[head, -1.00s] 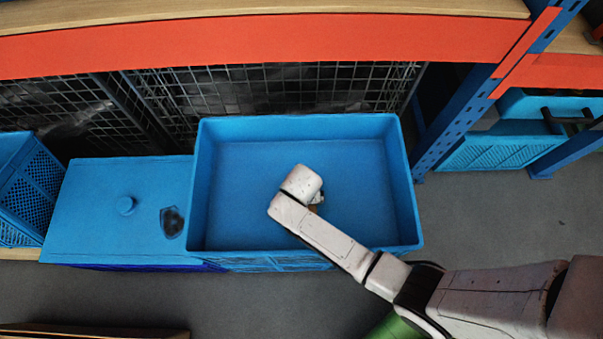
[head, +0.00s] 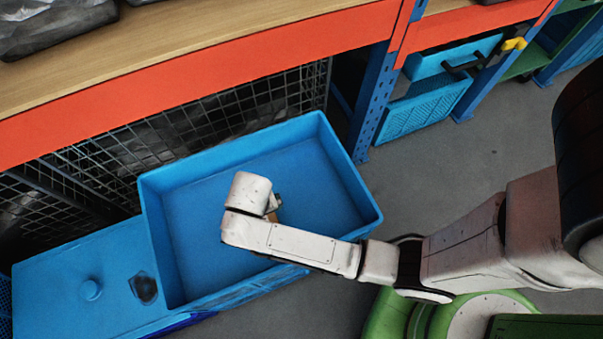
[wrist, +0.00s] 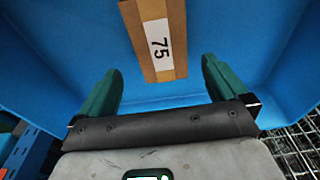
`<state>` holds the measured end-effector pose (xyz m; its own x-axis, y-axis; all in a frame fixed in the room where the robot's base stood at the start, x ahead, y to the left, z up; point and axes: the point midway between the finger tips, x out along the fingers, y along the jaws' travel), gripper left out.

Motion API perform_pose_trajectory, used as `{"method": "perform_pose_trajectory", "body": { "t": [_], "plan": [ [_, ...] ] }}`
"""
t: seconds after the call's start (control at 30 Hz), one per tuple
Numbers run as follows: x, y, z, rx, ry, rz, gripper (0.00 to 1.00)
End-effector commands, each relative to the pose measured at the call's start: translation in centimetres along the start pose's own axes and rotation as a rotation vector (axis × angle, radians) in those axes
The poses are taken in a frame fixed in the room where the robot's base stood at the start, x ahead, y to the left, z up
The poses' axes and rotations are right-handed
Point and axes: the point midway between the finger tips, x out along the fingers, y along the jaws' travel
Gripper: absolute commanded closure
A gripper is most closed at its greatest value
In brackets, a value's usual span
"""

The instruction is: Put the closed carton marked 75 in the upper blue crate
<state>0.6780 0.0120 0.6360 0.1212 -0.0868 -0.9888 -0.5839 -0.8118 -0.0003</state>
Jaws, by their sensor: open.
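The carton marked 75 (wrist: 160,48) is brown with a white label and shows in the wrist view inside the blue crate. My gripper (wrist: 161,66) is open. Its two green fingers are on either side of the carton's near end, with gaps between them and the carton. In the head view the upper blue crate (head: 190,253) is open-topped, and my arm reaches over its front wall. My arm hides the fingers there and most of the carton. Whether the carton rests on the crate floor is hard to tell.
Grey floor is clear to the right.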

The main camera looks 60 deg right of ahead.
Motion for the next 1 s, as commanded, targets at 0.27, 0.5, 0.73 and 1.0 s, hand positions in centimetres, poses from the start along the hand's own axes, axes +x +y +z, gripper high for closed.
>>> {"method": "perform_pose_trajectory", "body": {
  "t": [0.27,0.5,0.73,1.0],
  "plan": [
    [-4.0,7.6,1.7,-0.227,-0.037,-0.019,0.0],
    [-9.6,14.6,4.4,-0.51,-0.053,-0.048,0.0],
    [-11.1,16.1,5.2,-0.594,-0.054,-0.055,0.0],
    [-11.0,16.0,5.2,-0.592,-0.054,-0.055,0.0]
  ]
}}
